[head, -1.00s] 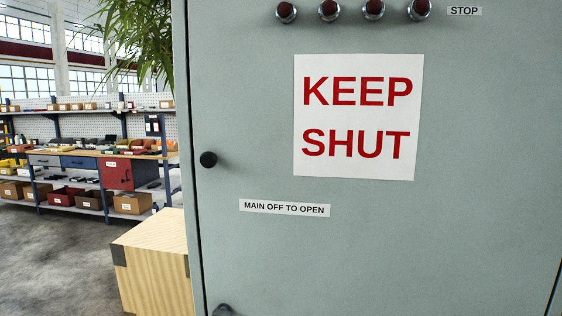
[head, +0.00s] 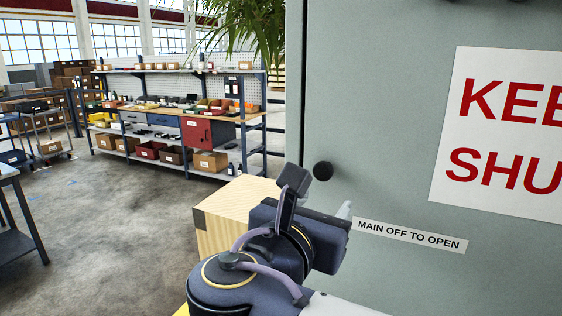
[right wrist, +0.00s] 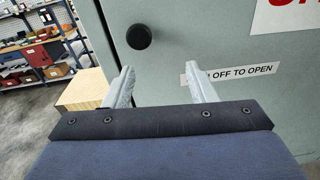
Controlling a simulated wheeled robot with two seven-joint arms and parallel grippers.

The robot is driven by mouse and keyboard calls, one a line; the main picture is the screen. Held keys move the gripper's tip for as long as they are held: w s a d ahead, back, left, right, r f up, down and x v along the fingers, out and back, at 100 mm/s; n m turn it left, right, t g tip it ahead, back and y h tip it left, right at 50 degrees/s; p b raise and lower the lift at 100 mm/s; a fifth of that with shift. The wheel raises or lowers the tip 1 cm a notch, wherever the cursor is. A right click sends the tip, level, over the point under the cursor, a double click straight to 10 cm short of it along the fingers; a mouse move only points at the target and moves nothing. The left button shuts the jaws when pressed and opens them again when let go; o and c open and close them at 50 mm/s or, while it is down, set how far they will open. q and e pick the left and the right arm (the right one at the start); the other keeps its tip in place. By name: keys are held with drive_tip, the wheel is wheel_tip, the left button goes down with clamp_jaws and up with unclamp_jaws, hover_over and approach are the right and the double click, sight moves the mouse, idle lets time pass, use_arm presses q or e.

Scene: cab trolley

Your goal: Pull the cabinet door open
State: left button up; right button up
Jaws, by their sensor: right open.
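The grey-green cabinet door (head: 385,130) fills the right of the head view and appears closed. Its round black knob (head: 323,171) sits near the door's left edge. My right gripper (head: 345,209) is in front of the door, just below and right of the knob in the head view, with the far finger mostly hidden by its body. In the right wrist view the two pale fingers (right wrist: 162,78) are apart and empty. The knob (right wrist: 139,36) shows there beyond and above them, nearer the left finger, with no visible contact. My left gripper is not in view.
A pale wooden crate (head: 228,205) stands left of the cabinet, partly behind my right arm. A workbench (head: 205,128) with shelves and bins is farther back. A dark table (head: 15,205) is at the left edge. The floor between them is clear.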

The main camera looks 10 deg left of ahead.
sight(322, 174)
drive_tip(key=shift+n+t, duration=0.5)
drive_tip(key=w, duration=0.2)
drive_tip(key=w+r+p, duration=0.1)
drive_tip(key=w, duration=0.3)
drive_tip(key=shift+w+a+r+p, duration=0.1)
drive_tip(key=shift+w+r+p, duration=0.25)
drive_tip(key=shift+r, duration=0.05)
clamp_jaws()
